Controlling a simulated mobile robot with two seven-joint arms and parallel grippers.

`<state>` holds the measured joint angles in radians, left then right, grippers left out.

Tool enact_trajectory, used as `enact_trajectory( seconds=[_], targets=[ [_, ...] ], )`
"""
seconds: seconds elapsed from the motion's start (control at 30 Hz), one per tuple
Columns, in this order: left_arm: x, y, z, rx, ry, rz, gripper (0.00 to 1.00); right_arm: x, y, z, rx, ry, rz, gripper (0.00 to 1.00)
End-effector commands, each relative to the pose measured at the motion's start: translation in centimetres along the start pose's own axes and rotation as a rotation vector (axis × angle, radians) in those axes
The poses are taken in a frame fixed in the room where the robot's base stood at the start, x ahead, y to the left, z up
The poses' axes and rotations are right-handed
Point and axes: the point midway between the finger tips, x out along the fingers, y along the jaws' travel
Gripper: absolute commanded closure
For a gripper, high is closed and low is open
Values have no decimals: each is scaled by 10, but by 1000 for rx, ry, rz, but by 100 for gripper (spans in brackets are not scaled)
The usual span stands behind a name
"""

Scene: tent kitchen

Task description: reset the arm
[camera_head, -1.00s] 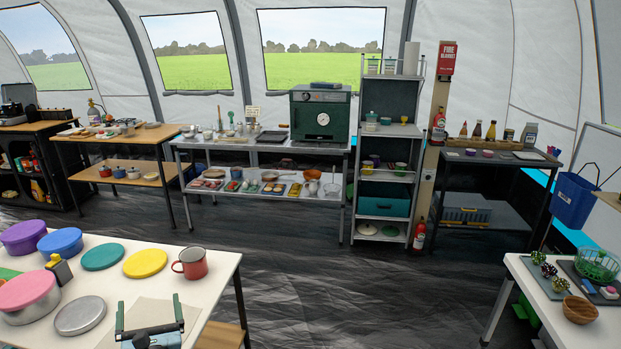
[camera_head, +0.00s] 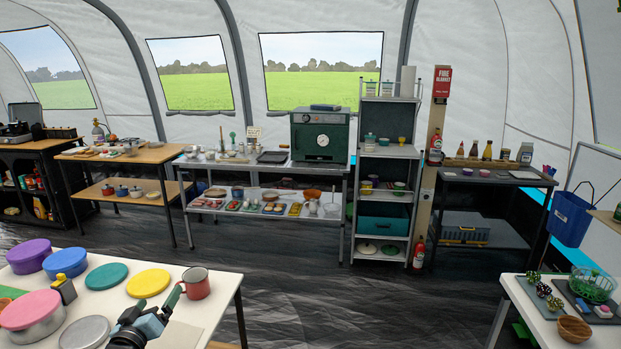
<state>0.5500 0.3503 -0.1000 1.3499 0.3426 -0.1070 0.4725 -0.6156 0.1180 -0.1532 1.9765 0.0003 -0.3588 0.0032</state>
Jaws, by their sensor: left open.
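My left gripper (camera_head: 152,312) is low in the head view, above the front part of the white table (camera_head: 222,283) at the left. It is turned aslant, with one green-tipped finger pointing up and right near the red mug (camera_head: 196,283). The jaws are open, and I see nothing held between them. Whether the finger touches the mug or only overlaps it in the picture, I cannot tell. My right gripper is not in view.
Around my left gripper are a yellow lid (camera_head: 148,283), a teal lid (camera_head: 107,276), a pink-lidded tin (camera_head: 32,314) and a grey lid (camera_head: 84,332). Another white table (camera_head: 522,302) stands at the right. The dark floor (camera_head: 340,300) between the tables is clear.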

Motion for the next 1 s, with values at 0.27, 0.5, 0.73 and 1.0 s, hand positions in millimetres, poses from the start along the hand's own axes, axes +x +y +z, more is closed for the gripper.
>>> enact_trajectory(
  seconds=[0.27,0.5,0.73,1.0],
  targets=[
    [-4,-28,24,613,-168,-107,6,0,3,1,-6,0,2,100],
    [-35,-38,72,793,-281,-112,6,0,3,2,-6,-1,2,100],
    [-96,-32,144,756,-375,-66,6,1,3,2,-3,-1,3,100],
    [-224,-13,240,667,-539,-9,6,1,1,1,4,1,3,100]
  ],
)
